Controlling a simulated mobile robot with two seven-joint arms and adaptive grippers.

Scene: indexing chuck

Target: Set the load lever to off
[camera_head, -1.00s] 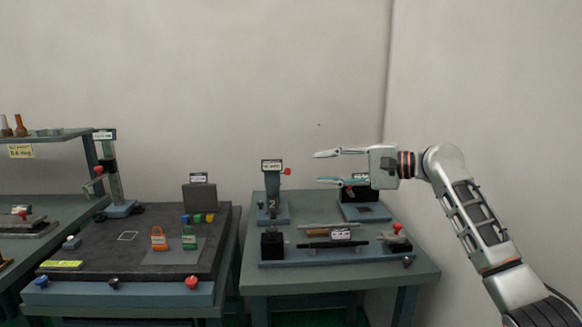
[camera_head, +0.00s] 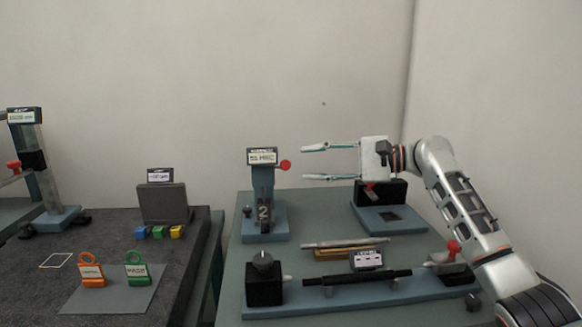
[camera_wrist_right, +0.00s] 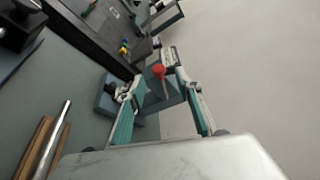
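A blue upright stand (camera_head: 263,190) with a label plate and a "2" on its front is on the right-hand table. A lever with a red ball knob (camera_head: 285,165) sticks out from its right side. I cannot read which lever is the load lever. My right gripper (camera_head: 303,163) is open and empty, its fingers pointing left with the tips just right of the red knob. In the right wrist view the red knob (camera_wrist_right: 158,71) appears between the open fingers, ahead of them or level with the tips; I cannot tell if they touch. My left gripper is not in view.
A fixture with a black bar (camera_head: 357,277) and another red-knobbed lever (camera_head: 453,247) lies at the table's front. A black box on a blue base (camera_head: 390,217) stands below my right gripper. The left table holds padlock-like tags (camera_head: 135,272) and a grey block (camera_head: 163,203).

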